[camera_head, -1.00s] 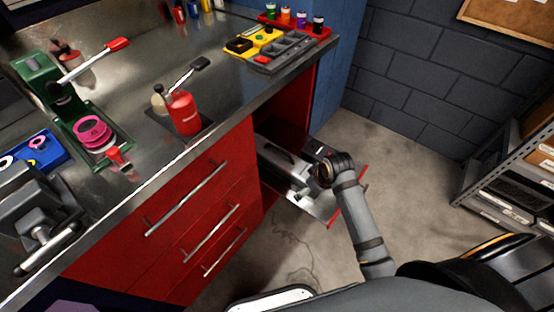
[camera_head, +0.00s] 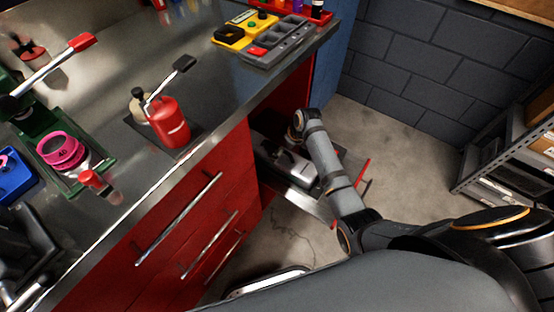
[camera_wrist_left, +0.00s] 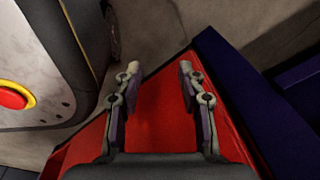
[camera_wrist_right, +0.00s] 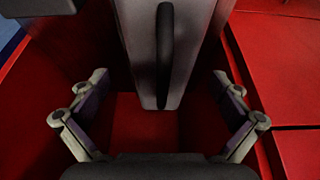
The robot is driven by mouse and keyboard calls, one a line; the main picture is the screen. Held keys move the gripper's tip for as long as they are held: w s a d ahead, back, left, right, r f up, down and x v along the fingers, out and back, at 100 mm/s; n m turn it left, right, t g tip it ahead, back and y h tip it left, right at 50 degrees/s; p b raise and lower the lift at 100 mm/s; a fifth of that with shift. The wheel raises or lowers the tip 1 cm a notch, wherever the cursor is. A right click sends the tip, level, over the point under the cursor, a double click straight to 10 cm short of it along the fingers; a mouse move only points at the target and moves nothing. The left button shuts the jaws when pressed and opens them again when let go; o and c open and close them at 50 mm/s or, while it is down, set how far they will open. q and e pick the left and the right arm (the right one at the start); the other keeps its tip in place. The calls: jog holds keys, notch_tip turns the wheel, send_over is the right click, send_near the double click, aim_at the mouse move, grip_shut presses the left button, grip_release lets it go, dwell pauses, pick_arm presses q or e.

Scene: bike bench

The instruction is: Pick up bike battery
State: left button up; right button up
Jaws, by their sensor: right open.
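The bike battery, a grey box with a dark handle, lies in the open red drawer in the head view (camera_head: 298,172). It also shows at the top centre of the right wrist view (camera_wrist_right: 144,62). My right gripper (camera_wrist_right: 160,82) is open, with its fingers apart on either side of the battery's near end. I see no grip on it. In the head view my right arm reaches over the drawer, and its gripper (camera_head: 296,128) is mostly hidden. My left gripper (camera_wrist_left: 160,70) is open and empty above a red surface; it is out of the head view.
The red drawer (camera_head: 360,180) stands out from the red cabinet (camera_head: 175,225). On the metal bench (camera_head: 215,95) are a red bottle (camera_head: 168,122), a grey tray (camera_head: 280,42) and a green stand (camera_head: 95,172). A shelf (camera_head: 500,160) stands at the right; open floor lies between.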

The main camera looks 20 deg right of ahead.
jog(key=b+x, duration=0.1)
jog(key=x, duration=0.4)
jog(key=shift+s+f+b, duration=0.1)
jog(key=shift+f+b, duration=0.05)
jog(key=shift+b, duration=0.2)
pick_arm(q)
jog(key=w, duration=0.3)
jog(key=shift+d+r, duration=0.1)
pick_arm(e)
jog(key=c, duration=1.7)
jog(key=shift+r, duration=0.35)
